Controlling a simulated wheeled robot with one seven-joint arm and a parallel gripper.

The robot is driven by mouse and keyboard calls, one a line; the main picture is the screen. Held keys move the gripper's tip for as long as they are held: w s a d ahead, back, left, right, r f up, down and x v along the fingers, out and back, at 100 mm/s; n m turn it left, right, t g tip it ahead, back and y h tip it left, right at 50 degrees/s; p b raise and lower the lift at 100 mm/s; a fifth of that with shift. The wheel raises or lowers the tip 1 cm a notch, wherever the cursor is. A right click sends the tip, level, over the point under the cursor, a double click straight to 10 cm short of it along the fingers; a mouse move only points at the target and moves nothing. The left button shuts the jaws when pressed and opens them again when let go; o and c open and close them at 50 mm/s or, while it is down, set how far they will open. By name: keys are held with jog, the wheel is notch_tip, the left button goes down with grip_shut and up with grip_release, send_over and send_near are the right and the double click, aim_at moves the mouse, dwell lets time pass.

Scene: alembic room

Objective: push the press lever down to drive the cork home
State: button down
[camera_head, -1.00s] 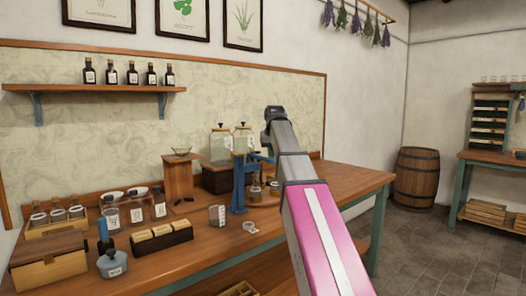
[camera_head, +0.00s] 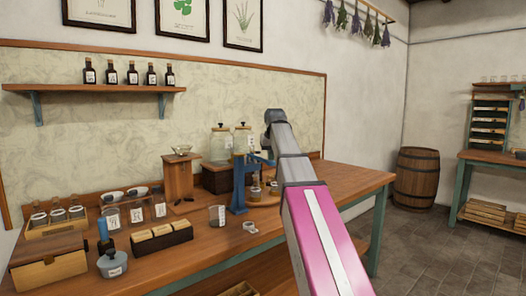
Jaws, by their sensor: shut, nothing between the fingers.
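A small glass vessel (camera_head: 256,191) stands just right of the press post. I cannot make out the cork at this size. My grey and pink arm rises in front of the bench and bends at a dark joint above the press. My gripper is hidden behind the arm, so its contact with the lever cannot be seen.
Two large jars (camera_head: 221,143) stand on a dark box behind the press. A wooden stand (camera_head: 179,178) and a glass beaker (camera_head: 217,215) are to its left. A cork-block tray (camera_head: 161,238) and a blue-grey flask (camera_head: 112,263) are nearer. The bench's right end is clear.

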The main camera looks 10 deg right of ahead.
jog(key=shift+r, duration=0.1)
notch_tip(320, 180, up, 10)
dwell(0.9)
